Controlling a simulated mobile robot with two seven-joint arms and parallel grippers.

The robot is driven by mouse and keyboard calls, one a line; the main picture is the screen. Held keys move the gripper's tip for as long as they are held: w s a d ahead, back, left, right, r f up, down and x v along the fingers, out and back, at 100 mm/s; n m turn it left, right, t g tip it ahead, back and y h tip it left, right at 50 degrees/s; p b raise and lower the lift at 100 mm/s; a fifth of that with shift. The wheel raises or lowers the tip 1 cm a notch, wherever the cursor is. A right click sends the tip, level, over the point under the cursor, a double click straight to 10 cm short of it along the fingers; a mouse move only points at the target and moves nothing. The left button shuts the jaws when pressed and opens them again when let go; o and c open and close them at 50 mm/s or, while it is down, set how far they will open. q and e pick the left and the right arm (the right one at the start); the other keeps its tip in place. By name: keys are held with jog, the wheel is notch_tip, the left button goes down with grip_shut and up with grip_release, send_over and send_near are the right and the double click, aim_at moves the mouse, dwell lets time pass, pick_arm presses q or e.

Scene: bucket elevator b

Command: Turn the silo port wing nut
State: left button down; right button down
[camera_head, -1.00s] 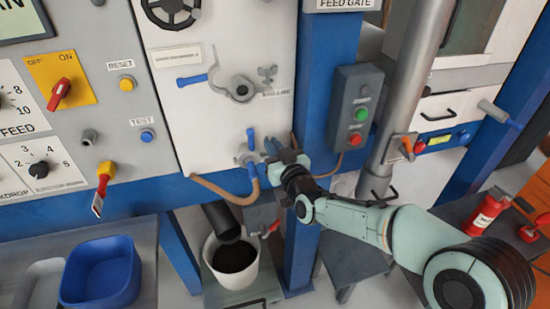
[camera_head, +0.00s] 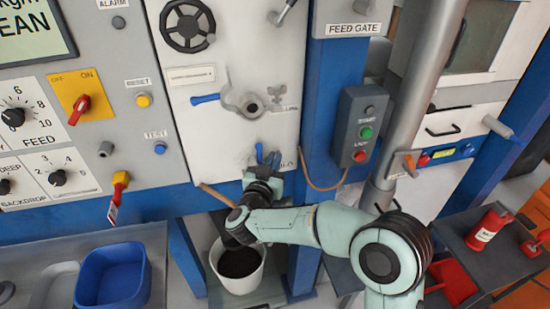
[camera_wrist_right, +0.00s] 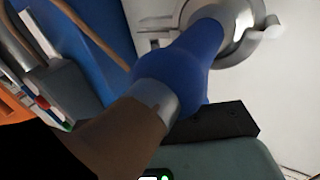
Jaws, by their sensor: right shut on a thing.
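A grey wing-shaped nut (camera_head: 275,91) shows small on the white panel, right of a round silver port (camera_head: 246,103) with a blue lever (camera_head: 206,98). The small label beside the nut is too blurred to read. My right gripper (camera_head: 264,168) is lower on the same panel, apart from the nut. It is shut on a blue hose fitting (camera_wrist_right: 190,72), with a metal collar and a brown hose (camera_wrist_right: 130,130) behind it. The fitting meets a silver coupling (camera_wrist_right: 232,28) on the panel. Much of the hold is hidden by my wrist. My left gripper is not in view.
A white bucket (camera_head: 238,270) with dark grains stands below my right arm. The start/stop box (camera_head: 358,128) is on the blue post to the right. A blue bin (camera_head: 110,277) sits on the left bench. A red bottle (camera_head: 487,230) stands at the right.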

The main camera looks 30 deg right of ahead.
jog(key=shift+d+r+m+g+h, duration=0.35)
jog(key=shift+m+g+h, duration=0.15)
jog(key=shift+h, duration=0.1)
jog(key=c, duration=1.1)
grip_release()
jog(key=shift+c, duration=0.2)
jog(key=shift+o, duration=0.5)
jog(key=shift+w+d+f, duration=0.1)
jog(key=shift+f, duration=0.1)
jog(key=shift+a, duration=0.2)
jog(key=shift+f+y, duration=0.1)
jog(key=shift+y, duration=0.2)
